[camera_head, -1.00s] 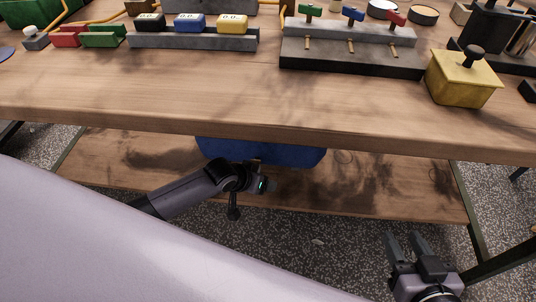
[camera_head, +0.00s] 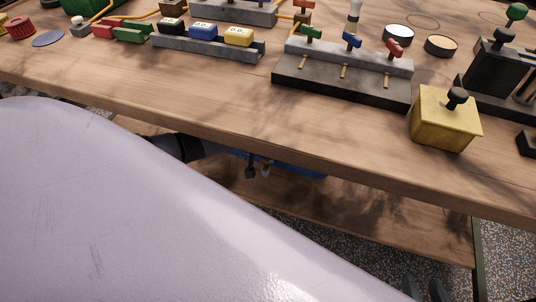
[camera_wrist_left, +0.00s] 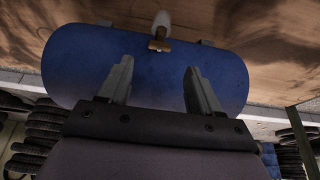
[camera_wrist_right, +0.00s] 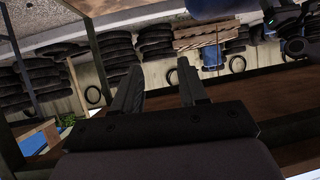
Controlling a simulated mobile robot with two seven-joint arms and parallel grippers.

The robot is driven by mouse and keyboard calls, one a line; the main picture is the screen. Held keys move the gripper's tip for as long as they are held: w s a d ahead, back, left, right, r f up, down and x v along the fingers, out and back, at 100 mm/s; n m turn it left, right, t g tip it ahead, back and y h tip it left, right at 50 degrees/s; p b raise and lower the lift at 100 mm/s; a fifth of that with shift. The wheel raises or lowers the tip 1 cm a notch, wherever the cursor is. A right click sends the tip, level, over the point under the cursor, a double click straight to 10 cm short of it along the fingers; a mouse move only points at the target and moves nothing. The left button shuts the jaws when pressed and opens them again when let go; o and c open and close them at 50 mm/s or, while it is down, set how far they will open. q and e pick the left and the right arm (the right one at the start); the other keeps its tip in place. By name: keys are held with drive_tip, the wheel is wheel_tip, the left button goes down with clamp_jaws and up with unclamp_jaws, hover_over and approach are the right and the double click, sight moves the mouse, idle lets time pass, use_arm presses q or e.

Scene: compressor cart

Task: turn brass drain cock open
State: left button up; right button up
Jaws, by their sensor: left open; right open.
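The brass drain cock (camera_wrist_left: 160,45) shows in the left wrist view, with a pale grey lever (camera_wrist_left: 162,21) on it. It sits at the middle of the blue tank (camera_wrist_left: 75,65), against its upper edge in that view. My left gripper (camera_wrist_left: 157,68) is open, with its fingers apart; the cock appears beyond the fingertips, between their lines, not held. In the head view the blue tank (camera_head: 300,170) is mostly hidden under the bench, and the cock cannot be made out clearly. My right gripper (camera_head: 425,288) is open and empty at the bottom right, away from the tank.
The wooden bench top (camera_head: 335,135) overhangs the tank. A lower wooden shelf (camera_head: 380,215) lies beneath it. A yellow box with a black knob (camera_head: 440,120) and a lever block (camera_head: 340,85) stand on top. Stacked tyres (camera_wrist_right: 115,50) show in the right wrist view.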

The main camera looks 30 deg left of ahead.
sight(265, 161)
use_arm(q)
drive_tip(key=b+x, duration=0.3)
drive_tip(key=x, duration=0.1)
drive_tip(key=shift+f, duration=0.35)
drive_tip(key=shift+w+a+f+b, duration=0.1)
drive_tip(key=shift+w+f+b, duration=0.25)
drive_tip(key=shift+f+b, duration=0.4)
drive_tip(key=shift+w+f+b, duration=0.15)
drive_tip(key=shift+b, duration=0.2)
use_arm(e)
drive_tip(key=a+y, duration=0.1)
drive_tip(key=w+a+f+y, duration=0.1)
drive_tip(key=a, duration=0.1)
drive_tip(key=a+m, duration=0.1)
drive_tip(key=shift+w+a+f+y, duration=0.15)
drive_tip(key=shift+w+f+y, duration=0.05)
drive_tip(key=shift+y, duration=0.2)
use_arm(q)
drive_tip(key=shift+c, duration=0.3)
drive_tip(key=c, duration=1)
